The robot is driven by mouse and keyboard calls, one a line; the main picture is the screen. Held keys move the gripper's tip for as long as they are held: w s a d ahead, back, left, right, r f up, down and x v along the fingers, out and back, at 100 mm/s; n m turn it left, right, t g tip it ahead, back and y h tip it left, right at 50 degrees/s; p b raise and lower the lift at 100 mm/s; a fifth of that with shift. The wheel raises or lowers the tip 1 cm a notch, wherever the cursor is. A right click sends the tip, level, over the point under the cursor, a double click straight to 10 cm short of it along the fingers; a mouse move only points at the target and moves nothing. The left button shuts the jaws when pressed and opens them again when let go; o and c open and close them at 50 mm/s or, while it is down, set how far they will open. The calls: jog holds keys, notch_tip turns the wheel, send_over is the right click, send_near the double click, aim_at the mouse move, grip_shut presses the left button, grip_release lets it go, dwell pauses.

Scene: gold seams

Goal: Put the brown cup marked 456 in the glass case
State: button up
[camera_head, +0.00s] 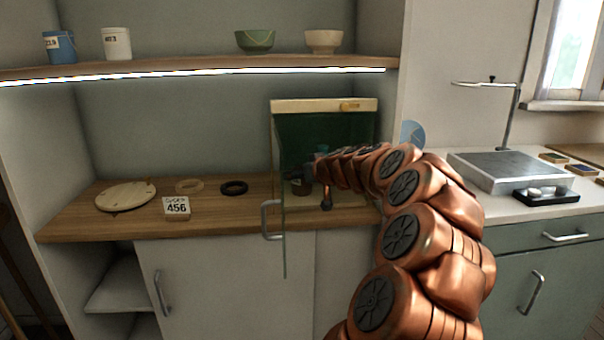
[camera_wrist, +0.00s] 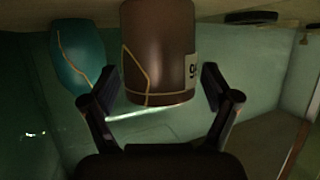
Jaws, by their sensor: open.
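The brown cup (camera_wrist: 165,45) has a gold seam and a white label, only partly readable. In the wrist view, which looks upside down, it is between the spread fingertips of my gripper (camera_wrist: 160,78), with a small gap on each side. In the head view the cup (camera_head: 300,187) is a small dark shape inside the glass case (camera_head: 362,104), low near its open front. My gripper (camera_head: 308,172) reaches into the case there and is partly hidden by my arm. The case's glass door (camera_head: 284,240) stands swung open towards me.
A teal vase with a gold seam (camera_wrist: 80,55) is close beside the cup inside the case. Several vessels stand on the shelf above.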

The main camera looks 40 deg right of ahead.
jog(key=shift+r, duration=0.1)
jog(key=shift+r+p, duration=0.2)
jog(key=shift+p, duration=0.1)
jog(key=p+v, duration=0.1)
jog(key=v, duration=1.1)
jog(key=shift+f+p, duration=0.2)
jog(key=shift+p, duration=0.15)
jog(key=shift+s, duration=0.1)
